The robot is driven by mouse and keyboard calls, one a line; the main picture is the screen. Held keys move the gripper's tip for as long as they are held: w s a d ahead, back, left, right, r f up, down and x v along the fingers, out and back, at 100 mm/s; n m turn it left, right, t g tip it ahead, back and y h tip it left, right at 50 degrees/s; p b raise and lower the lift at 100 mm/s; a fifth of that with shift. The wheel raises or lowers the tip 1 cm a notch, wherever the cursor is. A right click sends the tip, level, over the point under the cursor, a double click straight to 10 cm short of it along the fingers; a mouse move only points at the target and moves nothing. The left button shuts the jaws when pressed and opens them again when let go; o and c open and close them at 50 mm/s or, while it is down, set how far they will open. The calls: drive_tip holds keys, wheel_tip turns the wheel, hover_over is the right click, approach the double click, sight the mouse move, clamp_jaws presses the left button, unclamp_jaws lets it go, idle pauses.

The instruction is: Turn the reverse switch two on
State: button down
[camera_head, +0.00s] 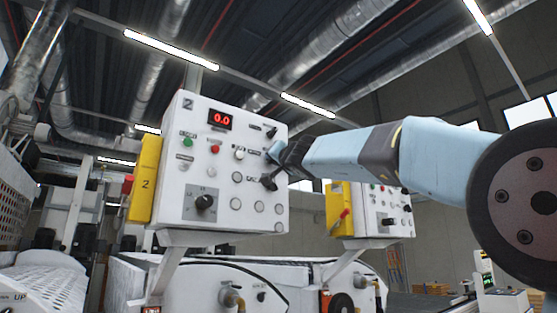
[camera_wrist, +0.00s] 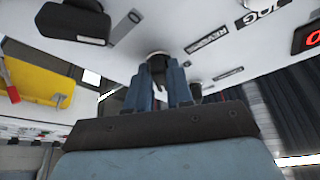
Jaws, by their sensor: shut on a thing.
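The white control panel (camera_head: 215,222) marked 2, with a red 0.0 display (camera_head: 219,119), stands in the middle of the head view. My gripper (camera_head: 274,155) reaches it from the right, at the panel's right side. In the wrist view my gripper (camera_wrist: 160,88) has its two blue fingers shut around a dark switch knob (camera_wrist: 157,61) on a round metal base. The fingers partly hide the knob, and its exact angle is hard to tell. A small label (camera_wrist: 207,40) lies beside it, too blurred to read surely.
A black knob (camera_head: 268,182) sits just below my gripper, and another (camera_head: 271,132) just above. A large rotary knob (camera_head: 205,203) is at the panel's lower left. A yellow box (camera_head: 145,178) is on its left side. A second panel (camera_head: 372,212) stands behind, to the right.

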drive_tip(key=shift+d, duration=0.1)
idle(0.3)
drive_tip(key=c, duration=1.1)
unclamp_jaws()
drive_tip(key=v, duration=1.3)
drive_tip(key=shift+s+f, duration=0.25)
drive_tip(key=shift+s, duration=0.05)
drive_tip(key=shift+d, duration=0.1)
